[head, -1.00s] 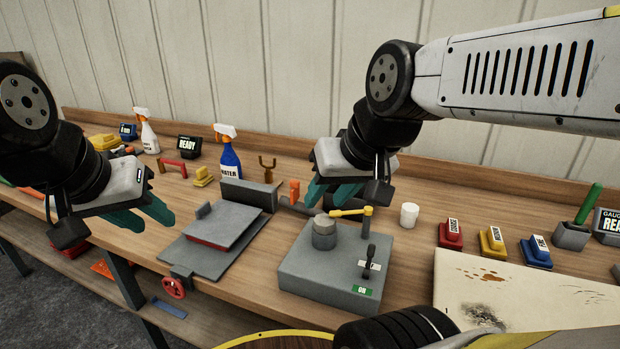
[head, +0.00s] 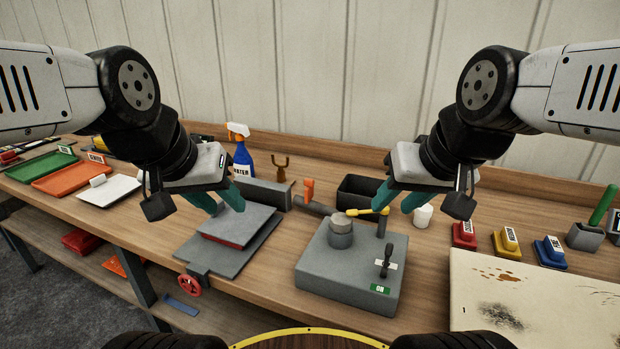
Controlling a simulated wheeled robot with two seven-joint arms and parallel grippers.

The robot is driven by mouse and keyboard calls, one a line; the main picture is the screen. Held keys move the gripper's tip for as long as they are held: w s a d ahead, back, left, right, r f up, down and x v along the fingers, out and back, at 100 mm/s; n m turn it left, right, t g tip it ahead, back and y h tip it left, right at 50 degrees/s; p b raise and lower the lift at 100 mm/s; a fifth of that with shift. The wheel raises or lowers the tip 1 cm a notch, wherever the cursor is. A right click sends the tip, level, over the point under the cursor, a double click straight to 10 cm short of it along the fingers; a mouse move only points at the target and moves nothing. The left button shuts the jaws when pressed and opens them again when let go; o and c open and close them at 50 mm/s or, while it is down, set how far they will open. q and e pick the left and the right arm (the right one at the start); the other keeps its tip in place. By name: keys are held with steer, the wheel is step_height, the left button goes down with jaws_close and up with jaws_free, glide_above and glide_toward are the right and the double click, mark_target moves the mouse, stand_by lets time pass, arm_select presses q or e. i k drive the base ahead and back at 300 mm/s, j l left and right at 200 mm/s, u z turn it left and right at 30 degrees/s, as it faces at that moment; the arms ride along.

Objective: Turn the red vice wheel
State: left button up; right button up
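The red vice wheel (head: 190,285) is at the bench's front edge, below and in front of a grey vice with flat plates (head: 228,238). A red layer shows between the plates. My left gripper (head: 226,203) has teal fingers and hangs above the vice's back left part, up and behind the wheel, apart from it. My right gripper (head: 398,200) hangs above the back of the grey machine block, near its yellow lever. No object shows in either gripper. The finger gaps are too edge-on to judge.
The grey machine block (head: 350,270) with a black lever stands right of the vice. A blue spray bottle (head: 243,158) and a dark bin (head: 358,190) are behind. Trays (head: 75,175) lie left, and a stained board (head: 530,300) lies right. The floor before the wheel looks clear.

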mark_target(191, 283)
steer(key=k+l+u, duration=0.15)
steer(key=u, duration=0.2)
steer(key=k+l+u, duration=0.1)
steer(key=u, duration=0.25)
steer(key=k+u, duration=0.2)
steer(key=u, duration=0.15)
